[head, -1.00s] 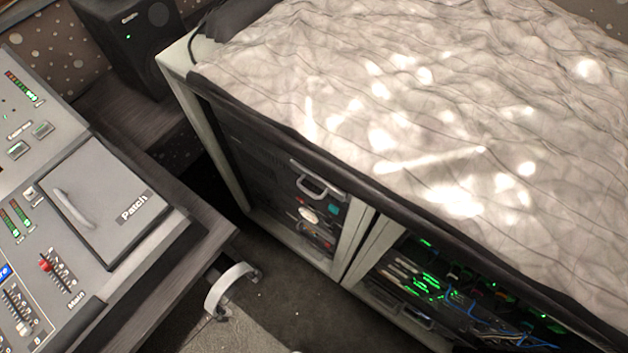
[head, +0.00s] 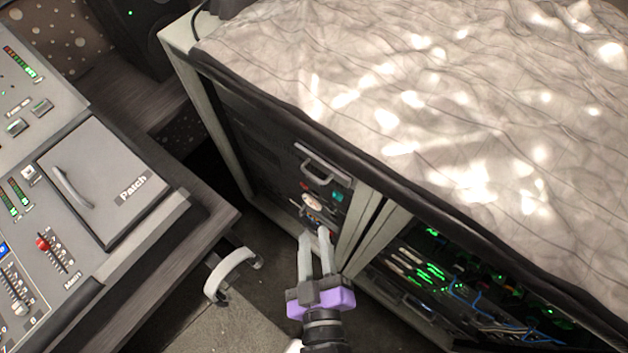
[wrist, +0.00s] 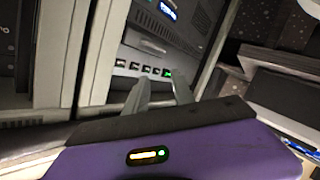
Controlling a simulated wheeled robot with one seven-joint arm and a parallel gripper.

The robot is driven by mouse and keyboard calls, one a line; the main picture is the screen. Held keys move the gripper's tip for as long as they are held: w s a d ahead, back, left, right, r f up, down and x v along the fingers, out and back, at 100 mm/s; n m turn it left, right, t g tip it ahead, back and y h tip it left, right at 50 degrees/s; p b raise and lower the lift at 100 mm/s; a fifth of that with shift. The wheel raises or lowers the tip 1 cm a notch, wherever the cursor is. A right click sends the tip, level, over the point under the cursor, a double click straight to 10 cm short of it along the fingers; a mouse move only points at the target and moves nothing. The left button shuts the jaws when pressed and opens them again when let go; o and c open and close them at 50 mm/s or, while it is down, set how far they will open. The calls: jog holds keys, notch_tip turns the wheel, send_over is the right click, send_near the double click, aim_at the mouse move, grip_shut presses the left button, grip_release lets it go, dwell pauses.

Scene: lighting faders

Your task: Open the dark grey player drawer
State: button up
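My gripper (head: 315,235) is in front of the left bay of the rack cabinet, its two grey fingers pointing at the bay. The fingers are apart with nothing between them; they also show in the wrist view (wrist: 160,76). A dark panel with a grey bar handle (head: 323,170) sits in that bay, above and beyond the fingertips, not touched. I cannot tell for sure that it is the player drawer. The wrist view shows a grey unit with a blue display (wrist: 168,10) and a row of small lit buttons (wrist: 143,69) beyond the fingers.
A pale cloth (head: 430,110) covers the cabinet top. The cabinet's right bay (head: 450,280) holds green-lit gear and blue cables. A mixing desk with a Patch lid (head: 105,185) stands left. A white curved handle (head: 230,275) juts out low beside my gripper.

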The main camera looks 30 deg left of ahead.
jog(key=w+a+f+n, duration=0.25)
jog(key=a+n, duration=0.25)
jog(key=a, duration=0.5)
jog(key=w+f+n+t+h, duration=0.1)
jog(key=w+f+t+h, duration=0.1)
jog(key=w, duration=0.8)
jog(key=f+h, duration=0.1)
jog(key=h, duration=0.1)
jog(key=shift+w+d+n+t+h, duration=0.2)
jog(key=shift+d+n+t+h, duration=0.1)
jog(key=shift+d, duration=0.05)
grip_shut()
jog(key=shift+s+f, duration=0.1)
